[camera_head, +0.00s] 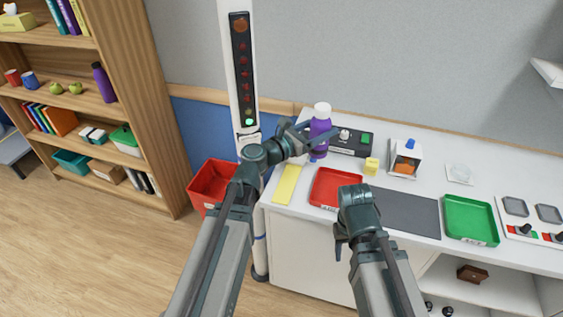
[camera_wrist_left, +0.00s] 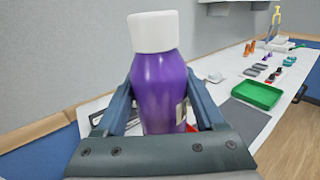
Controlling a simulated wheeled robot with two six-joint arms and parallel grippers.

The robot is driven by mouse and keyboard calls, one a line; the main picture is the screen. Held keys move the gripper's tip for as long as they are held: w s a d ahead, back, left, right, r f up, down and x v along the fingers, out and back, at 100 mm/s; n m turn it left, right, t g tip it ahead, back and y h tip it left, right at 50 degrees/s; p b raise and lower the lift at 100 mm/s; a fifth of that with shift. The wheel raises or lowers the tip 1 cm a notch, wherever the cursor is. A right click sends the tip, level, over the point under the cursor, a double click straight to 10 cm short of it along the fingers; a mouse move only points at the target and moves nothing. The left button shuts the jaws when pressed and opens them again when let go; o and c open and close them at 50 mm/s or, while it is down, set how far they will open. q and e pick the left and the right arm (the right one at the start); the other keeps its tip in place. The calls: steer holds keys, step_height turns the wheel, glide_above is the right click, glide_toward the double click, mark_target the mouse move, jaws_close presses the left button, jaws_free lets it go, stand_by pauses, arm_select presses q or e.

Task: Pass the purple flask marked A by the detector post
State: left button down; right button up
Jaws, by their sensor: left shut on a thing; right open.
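The purple flask (camera_head: 319,132) with a white cap is held upright in my left gripper (camera_head: 300,135), which is shut on it. It also fills the middle of the left wrist view (camera_wrist_left: 159,88), with a finger on each side; only the edge of a pale label shows, and no letter is readable. The white detector post (camera_head: 228,65) stands left of the flask, with a dark strip of lamps; its lowest lamp is lit green. My right gripper (camera_head: 343,243) is low in front of the counter and open; its fingertips are hard to make out.
The white counter (camera_head: 325,218) holds a red tray (camera_head: 335,187), a yellow strip (camera_head: 287,184), a black device (camera_head: 350,142), a dark mat (camera_head: 405,211) and a green tray (camera_head: 470,220). A red bin (camera_head: 207,184) stands on the floor by the post. A second purple bottle (camera_head: 104,83) is on the shelf.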

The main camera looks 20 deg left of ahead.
arm_select(q)
steer(key=s+a+f+n+t+y+b, duration=0.1)
steer(key=a+f+n+t+y+b, duration=0.1)
steer(key=a+f+b, duration=0.6)
step_height(320, 180, down, 3)
steer(key=shift+s+a+r+y+b, duration=0.15)
steer(key=shift+s+a+y+b, duration=0.2)
steer(key=shift+y, duration=0.25)
arm_select(e)
step_height(320, 180, down, 11)
steer(key=shift+r, duration=0.15)
